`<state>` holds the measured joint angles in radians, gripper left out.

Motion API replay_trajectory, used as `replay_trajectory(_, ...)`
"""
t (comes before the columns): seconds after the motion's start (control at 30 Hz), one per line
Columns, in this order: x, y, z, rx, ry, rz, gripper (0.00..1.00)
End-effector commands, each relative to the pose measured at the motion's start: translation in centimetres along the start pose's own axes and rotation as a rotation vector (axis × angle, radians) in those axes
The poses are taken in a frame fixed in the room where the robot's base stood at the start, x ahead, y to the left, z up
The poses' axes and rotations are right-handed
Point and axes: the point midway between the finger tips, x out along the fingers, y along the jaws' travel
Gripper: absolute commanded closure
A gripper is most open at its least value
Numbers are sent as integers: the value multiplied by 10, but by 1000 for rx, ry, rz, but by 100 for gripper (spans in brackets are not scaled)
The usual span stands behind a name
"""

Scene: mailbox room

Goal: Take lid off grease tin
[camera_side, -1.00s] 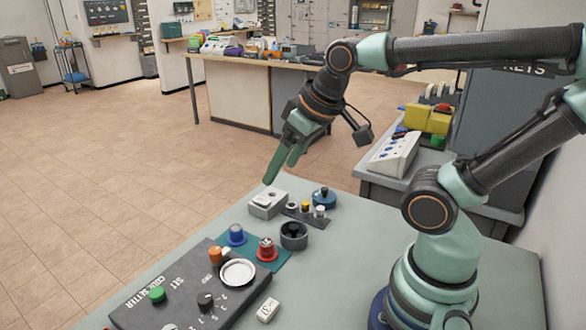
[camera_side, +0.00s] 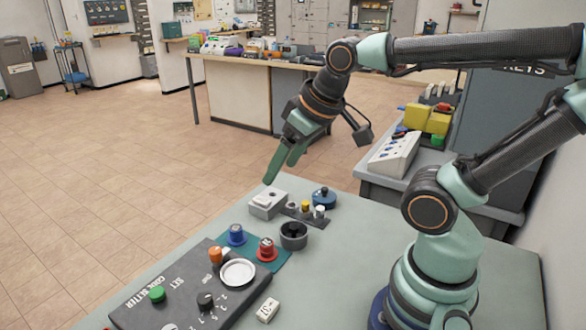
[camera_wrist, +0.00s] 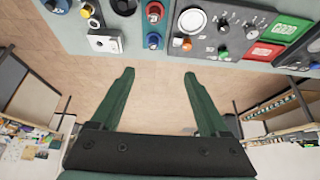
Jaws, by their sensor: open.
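A low round blue tin (camera_side: 323,197) with a dark knob on top stands at the far end of the grey-green table. I take it for the grease tin with its lid on. In the wrist view this blue tin (camera_wrist: 57,6) is partly cut off at the top left corner. My gripper (camera_side: 276,170) hangs in the air past the table's far edge, to the left of the tin and above it, apart from it. In the wrist view my gripper (camera_wrist: 159,75) has its two green fingers spread, with only floor between them.
A grey box (camera_side: 268,203) stands left of the tin, with small pegs on a dark strip (camera_side: 308,216) beside it. Nearer are a dark round cup (camera_side: 294,235), blue (camera_side: 236,236) and red (camera_side: 266,249) knobs, and a dark control panel (camera_side: 180,290) with a white dish (camera_side: 238,272).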

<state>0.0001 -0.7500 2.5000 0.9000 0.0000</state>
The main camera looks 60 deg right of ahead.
Motion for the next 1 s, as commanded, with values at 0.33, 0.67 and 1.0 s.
replay_trajectory(0.33,0,0,0,0,0,0,25)
replay_trajectory(0.67,0,0,0,1,0,0,38)
replay_trajectory(1.0,16,55,-25,393,-103,86,38)
